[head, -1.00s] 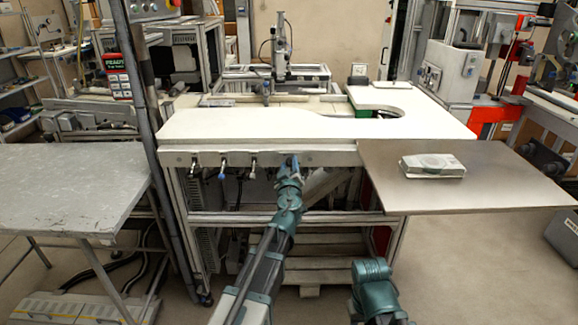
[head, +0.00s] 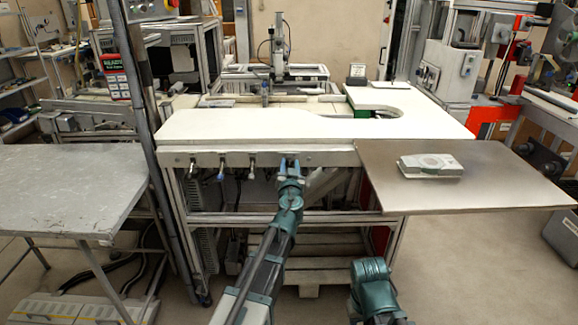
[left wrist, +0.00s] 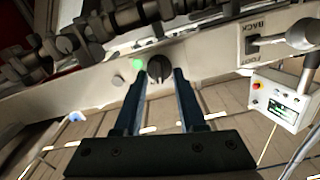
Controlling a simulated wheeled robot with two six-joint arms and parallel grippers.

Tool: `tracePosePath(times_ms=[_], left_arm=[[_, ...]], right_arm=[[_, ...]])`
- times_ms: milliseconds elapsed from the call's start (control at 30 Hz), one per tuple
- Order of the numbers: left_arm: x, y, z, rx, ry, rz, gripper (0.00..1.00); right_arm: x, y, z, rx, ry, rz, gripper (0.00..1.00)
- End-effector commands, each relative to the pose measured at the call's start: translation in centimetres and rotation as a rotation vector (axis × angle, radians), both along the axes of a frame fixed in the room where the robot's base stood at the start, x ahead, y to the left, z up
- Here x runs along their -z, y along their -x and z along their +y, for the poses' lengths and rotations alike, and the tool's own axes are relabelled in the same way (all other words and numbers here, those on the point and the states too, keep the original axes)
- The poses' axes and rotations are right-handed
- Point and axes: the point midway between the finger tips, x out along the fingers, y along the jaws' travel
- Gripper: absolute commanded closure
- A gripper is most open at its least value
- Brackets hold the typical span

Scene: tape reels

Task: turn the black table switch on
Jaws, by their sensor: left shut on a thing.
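The black table switch (left wrist: 159,68) is a round dark knob on the pale front rail of the white table. It shows in the left wrist view between the two blue fingers of my left gripper (left wrist: 160,76), which is shut on it. A green light (left wrist: 137,63) glows on the rail just left of the knob. In the head view my left gripper (head: 290,167) is at the table's front rail (head: 325,158), and it hides the switch there.
Several small valves or fittings (head: 221,168) stick out of the rail left of my gripper. A brown side panel (head: 475,190) with a grey-white device (head: 431,165) on it juts out at right. A grey metal table (head: 70,185) stands at left.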

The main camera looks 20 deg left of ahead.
Motion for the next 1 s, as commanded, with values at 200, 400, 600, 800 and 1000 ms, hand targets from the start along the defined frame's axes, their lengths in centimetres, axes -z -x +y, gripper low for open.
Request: tracePosePath(times_ms=[200,400,600,800,1000], left_arm=[[0.09,0.04,-0.19,0.001,-0.168,0.049,1.00],[0.13,0.01,-0.28,0.001,-0.285,0.082,1.00],[0.16,0.01,-0.34,0.001,-0.360,0.104,1.00],[0.18,0.01,-0.37,0.001,-0.395,0.114,1.00],[0.18,0.01,-0.38,0.001,-0.404,0.116,1.00]], right_arm=[[0.08,0.01,0.00,0.000,0.000,0.000,0.50],[0.12,0.00,0.00,0.000,0.000,0.000,0.50],[0.15,0.00,0.00,0.000,0.000,0.000,0.50],[0.16,0.00,0.00,0.000,0.000,0.000,0.50],[0.16,0.00,0.00,0.000,0.000,0.000,0.50]])
